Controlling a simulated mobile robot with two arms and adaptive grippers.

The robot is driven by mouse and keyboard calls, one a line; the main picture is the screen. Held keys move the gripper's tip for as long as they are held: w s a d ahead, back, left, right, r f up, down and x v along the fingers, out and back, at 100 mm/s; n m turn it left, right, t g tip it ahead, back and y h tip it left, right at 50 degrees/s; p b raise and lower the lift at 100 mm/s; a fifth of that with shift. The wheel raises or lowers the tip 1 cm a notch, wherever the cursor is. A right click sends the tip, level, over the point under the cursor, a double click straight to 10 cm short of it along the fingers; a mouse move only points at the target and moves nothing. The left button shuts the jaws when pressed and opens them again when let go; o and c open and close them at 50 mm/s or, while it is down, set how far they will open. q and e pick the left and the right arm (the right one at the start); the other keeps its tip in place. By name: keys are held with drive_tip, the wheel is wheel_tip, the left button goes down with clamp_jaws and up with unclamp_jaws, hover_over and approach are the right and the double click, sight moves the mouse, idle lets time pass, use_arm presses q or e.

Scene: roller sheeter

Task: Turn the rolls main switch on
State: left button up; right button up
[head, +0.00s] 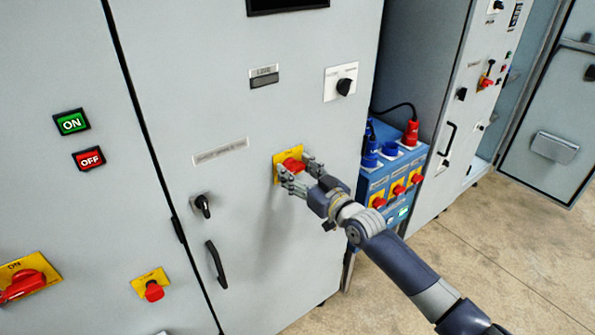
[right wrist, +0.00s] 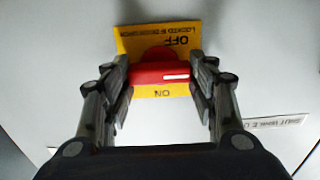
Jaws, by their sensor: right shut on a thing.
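The main switch is a red rotary handle (head: 293,165) on a yellow plate (head: 281,154), on the front of a grey cabinet. In the right wrist view the red handle (right wrist: 160,73) lies across the picture, on the yellow plate (right wrist: 130,40) marked OFF and ON. The handle's pale mark points sideways, to the right in that view. My right gripper (head: 300,174) is shut on the handle, with its fingers (right wrist: 160,80) at both ends of it. The fingers partly hide the handle in the head view. My left gripper is not in view.
Left of the switch are a black key-type knob (head: 202,206) and a black door handle (head: 216,264). A black rotary knob (head: 344,87) sits above right. A blue socket box (head: 378,187) stands right of the cabinet. Open floor (head: 490,260) lies at lower right.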

drive_tip(key=m+b, duration=0.1)
drive_tip(key=m, duration=0.2)
drive_tip(key=shift+f+m+b, duration=0.1)
drive_tip(key=shift+m+b, duration=0.2)
drive_tip(key=shift+b, duration=0.05)
drive_tip(key=m, duration=0.2)
drive_tip(key=shift+m+b, duration=0.3)
drive_tip(key=shift+m, duration=0.1)
drive_tip(key=m, duration=0.2)
drive_tip(key=shift+w+d+m, duration=0.1)
drive_tip(key=shift+m, duration=0.3)
drive_tip(key=m, duration=0.4)
drive_tip(key=shift+f+m+p, duration=0.1)
drive_tip(key=shift+m+p, duration=0.35)
drive_tip(key=shift+m, duration=1.95)
drive_tip(key=o, duration=1.1)
drive_tip(key=shift+c, duration=0.2)
